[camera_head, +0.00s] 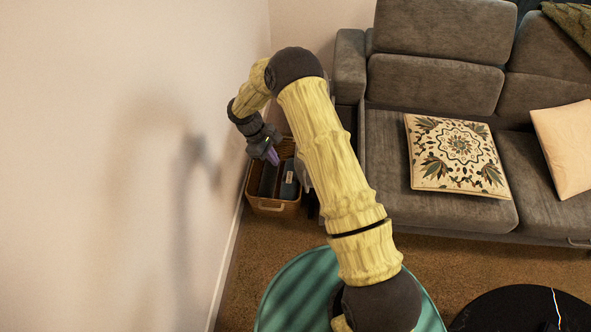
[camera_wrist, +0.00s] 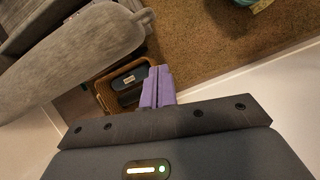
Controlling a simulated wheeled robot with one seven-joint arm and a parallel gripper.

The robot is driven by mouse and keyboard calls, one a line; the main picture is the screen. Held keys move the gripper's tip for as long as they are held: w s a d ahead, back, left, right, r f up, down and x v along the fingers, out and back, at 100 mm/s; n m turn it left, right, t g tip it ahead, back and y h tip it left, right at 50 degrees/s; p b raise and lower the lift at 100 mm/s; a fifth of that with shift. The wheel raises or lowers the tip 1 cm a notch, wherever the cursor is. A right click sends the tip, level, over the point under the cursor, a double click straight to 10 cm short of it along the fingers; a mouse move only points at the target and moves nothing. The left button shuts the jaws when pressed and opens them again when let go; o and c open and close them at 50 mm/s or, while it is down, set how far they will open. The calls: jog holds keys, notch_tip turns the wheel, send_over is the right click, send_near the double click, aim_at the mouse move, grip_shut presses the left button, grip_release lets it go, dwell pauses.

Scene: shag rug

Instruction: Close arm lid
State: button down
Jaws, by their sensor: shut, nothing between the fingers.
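The grey sofa's arm (camera_head: 350,66) shows at its back part in the head view; my own arm hides most of the rest. In the wrist view a long, rounded grey upholstered part of the sofa (camera_wrist: 75,60) fills the upper left. I cannot tell which part is the lid or how far it stands open. My gripper (camera_head: 272,157) hangs between the wall and the sofa, above a basket. Its purple fingers, also in the wrist view (camera_wrist: 158,75), are together and empty. They look apart from the sofa.
A brown wicker basket (camera_head: 272,206) with dark items stands on the carpet below my gripper; it also shows in the wrist view (camera_wrist: 104,98). The white wall (camera_head: 100,150) is close at left. Patterned (camera_head: 455,155) and beige (camera_head: 568,145) cushions lie on the sofa. A dark round object (camera_head: 520,312) is at lower right.

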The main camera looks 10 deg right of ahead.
aim_at(299, 178)
jog(key=shift+w+a+f, duration=0.1)
jog(key=shift+a+f, duration=0.05)
jog(key=shift+f, duration=0.3)
jog(key=s+d+f+p, duration=0.2)
jog(key=s+d+f, duration=0.1)
jog(key=d+f, duration=0.4)
jog(key=shift+s+f, duration=0.25)
jog(key=shift+f, duration=0.5)
jog(key=shift+s+d+r+p, duration=0.15)
jog(key=shift+d+r+p, duration=0.25)
jog(key=shift+d, duration=0.1)
